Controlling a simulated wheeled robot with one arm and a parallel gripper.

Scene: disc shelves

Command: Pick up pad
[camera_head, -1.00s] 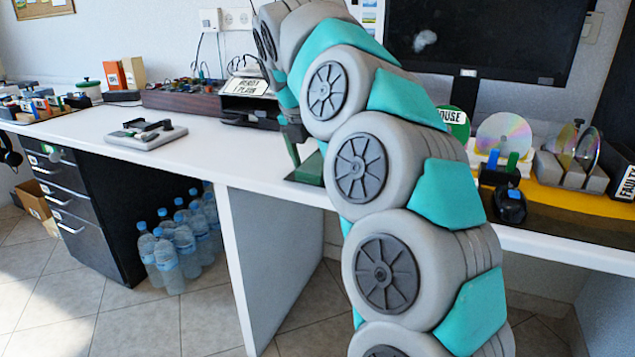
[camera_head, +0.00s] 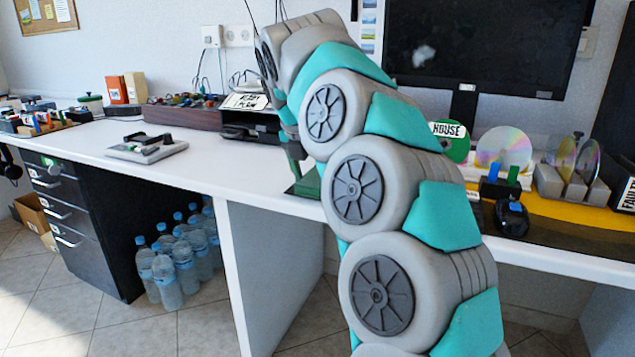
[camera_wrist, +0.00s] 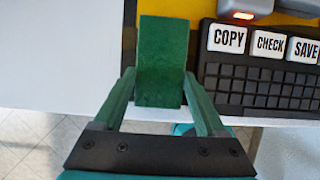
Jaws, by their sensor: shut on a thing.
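The pad (camera_wrist: 161,60) is a flat green rectangular block in the wrist view. It lies at the front edge of the white worktop, and its near end is between my fingertips. My gripper (camera_wrist: 160,76) has two green fingers, one on each side of the pad, and is shut on it. In the head view a green shape (camera_head: 306,185) shows at the worktop edge behind my arm; I cannot tell there which part is pad and which is finger. My arm hides much of that spot.
A keyboard-like panel (camera_wrist: 262,80) with COPY, CHECK and SAVE keys is close right of the pad. Disc racks (camera_head: 570,185) and a dark device (camera_head: 512,217) stand on the right. A grey plate (camera_head: 147,150) lies left. The white worktop (camera_head: 225,165) between is clear.

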